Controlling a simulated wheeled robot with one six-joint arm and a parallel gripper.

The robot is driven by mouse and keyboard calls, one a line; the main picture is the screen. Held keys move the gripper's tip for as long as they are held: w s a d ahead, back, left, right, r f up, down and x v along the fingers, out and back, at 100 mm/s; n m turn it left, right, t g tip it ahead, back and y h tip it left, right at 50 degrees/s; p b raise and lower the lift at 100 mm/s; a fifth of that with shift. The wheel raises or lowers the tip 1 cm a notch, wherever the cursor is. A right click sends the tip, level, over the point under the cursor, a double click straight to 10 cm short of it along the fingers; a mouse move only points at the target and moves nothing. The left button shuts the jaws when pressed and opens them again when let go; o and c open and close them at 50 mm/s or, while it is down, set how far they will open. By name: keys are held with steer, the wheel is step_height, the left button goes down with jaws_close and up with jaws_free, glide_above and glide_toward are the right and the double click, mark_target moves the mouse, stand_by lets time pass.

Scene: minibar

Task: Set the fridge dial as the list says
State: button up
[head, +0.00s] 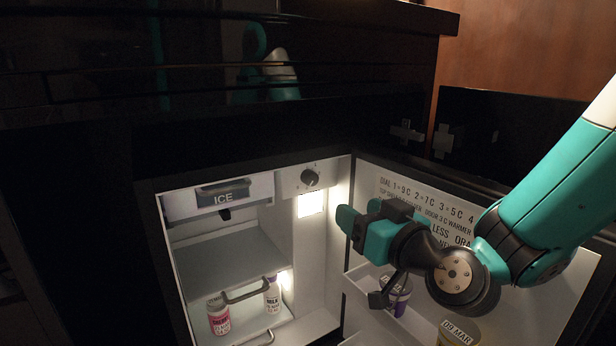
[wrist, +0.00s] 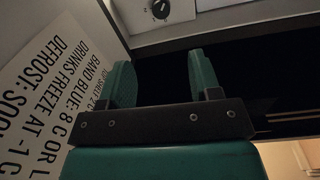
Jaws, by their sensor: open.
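The fridge dial (head: 310,177) is a small black round knob on a white panel at the top right inside the open fridge. It also shows at the top of the wrist view (wrist: 160,9), beyond my fingers. I cannot read its setting. The list (head: 425,205) is printed on the inner face of the open door, with lines on dial numbers and temperatures. Part of it shows in the wrist view (wrist: 62,75). My gripper (head: 345,220) is open and empty, in front of the door and to the lower right of the dial, apart from it. My arm covers part of the list.
An ICE compartment (head: 222,196) is left of the dial. A red-labelled bottle (head: 218,315) and a milk bottle (head: 272,296) stand on a lower shelf. The door holds a purple-labelled cup (head: 398,296) and a container marked 09 MAR (head: 458,334). A lit lamp (head: 311,204) is below the dial.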

mark_target(312, 181)
steer(key=p+x, duration=0.3)
steer(key=x, duration=0.1)
steer(key=p+x, duration=0.8)
steer(key=x, duration=0.1)
steer(key=shift+s+a+r, duration=0.15)
steer(key=shift+a+r, duration=0.05)
steer(key=shift+r, duration=0.15)
steer(key=shift+w+a+f, duration=0.1)
steer(key=shift+w+a, duration=0.15)
steer(key=shift+w, duration=0.2)
steer(key=c, duration=0.9)
steer(key=shift+m+p, duration=0.6)
steer(key=shift+p, duration=0.05)
steer(key=shift+c, duration=0.2)
steer(key=shift+f, duration=0.1)
